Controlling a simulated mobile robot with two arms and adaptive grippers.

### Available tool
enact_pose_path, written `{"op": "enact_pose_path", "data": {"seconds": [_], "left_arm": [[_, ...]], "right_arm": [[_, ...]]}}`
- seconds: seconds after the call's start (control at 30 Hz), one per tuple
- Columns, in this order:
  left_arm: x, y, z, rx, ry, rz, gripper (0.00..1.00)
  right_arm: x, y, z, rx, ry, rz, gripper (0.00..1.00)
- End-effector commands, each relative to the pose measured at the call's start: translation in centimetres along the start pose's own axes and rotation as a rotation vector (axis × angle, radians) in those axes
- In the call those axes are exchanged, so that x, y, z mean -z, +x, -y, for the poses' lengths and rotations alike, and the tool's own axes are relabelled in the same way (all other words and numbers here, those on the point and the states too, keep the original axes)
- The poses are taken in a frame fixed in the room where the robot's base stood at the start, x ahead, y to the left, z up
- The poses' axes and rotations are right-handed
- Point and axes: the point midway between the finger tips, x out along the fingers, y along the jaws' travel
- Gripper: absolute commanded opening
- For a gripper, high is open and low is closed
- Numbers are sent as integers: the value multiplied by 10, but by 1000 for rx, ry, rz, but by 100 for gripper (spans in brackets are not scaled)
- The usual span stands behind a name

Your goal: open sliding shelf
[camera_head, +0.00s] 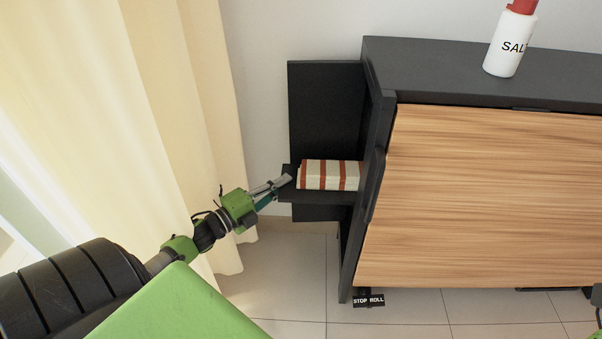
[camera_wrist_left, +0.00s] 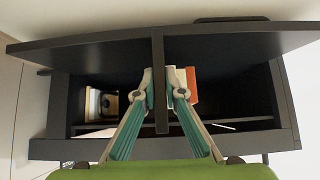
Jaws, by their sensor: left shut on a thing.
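The sliding shelf (camera_head: 327,105) is a dark unit standing out from the left end of the dark cabinet (camera_head: 480,70). It has a tall back panel and a low ledge. A white box with red-brown stripes (camera_head: 330,175) lies on the ledge. My left gripper (camera_head: 287,183) is at the ledge's outer left end. In the left wrist view its fingers (camera_wrist_left: 162,90) close from both sides on a narrow dark upright bar (camera_wrist_left: 160,60) of the shelf. Part of the striped box (camera_wrist_left: 183,84) shows behind the fingers.
A salt bottle (camera_head: 508,45) with a red cap stands on the cabinet top. The cabinet has a wood-grain front (camera_head: 490,195). A pale curtain (camera_head: 170,110) hangs left of the shelf, close to my left arm. A dark "STOP ROLL" label (camera_head: 369,301) is near the floor.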

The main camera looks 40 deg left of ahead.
Motion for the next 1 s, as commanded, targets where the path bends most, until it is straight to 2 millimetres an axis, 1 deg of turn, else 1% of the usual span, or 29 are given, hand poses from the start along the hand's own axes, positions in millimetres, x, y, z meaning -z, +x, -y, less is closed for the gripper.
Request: {"op": "enact_pose_path", "data": {"seconds": [0.03,0.13,0.47,0.5,0.53,0.57,0.87,1.0], "left_arm": [[-1,-5,0,-3,0,0,0],[-3,-9,0,-1,1,1,0],[-4,-10,-1,-1,1,2,0],[-4,-10,-1,-1,1,2,15],[-4,-10,-1,-1,1,2,23],[-4,-10,-1,-1,1,3,27],[-4,-10,-1,-1,1,2,27],[-4,-17,-2,-2,0,2,27]], "right_arm": [[0,0,0,-1,1,5,40],[0,-1,0,-3,1,7,40],[0,-2,0,-3,1,7,40],[0,-2,0,-3,1,7,40],[0,-2,0,-3,1,7,40],[0,-2,0,-3,2,7,40],[0,-2,0,-3,1,8,40],[0,-2,0,-3,1,8,40]]}}
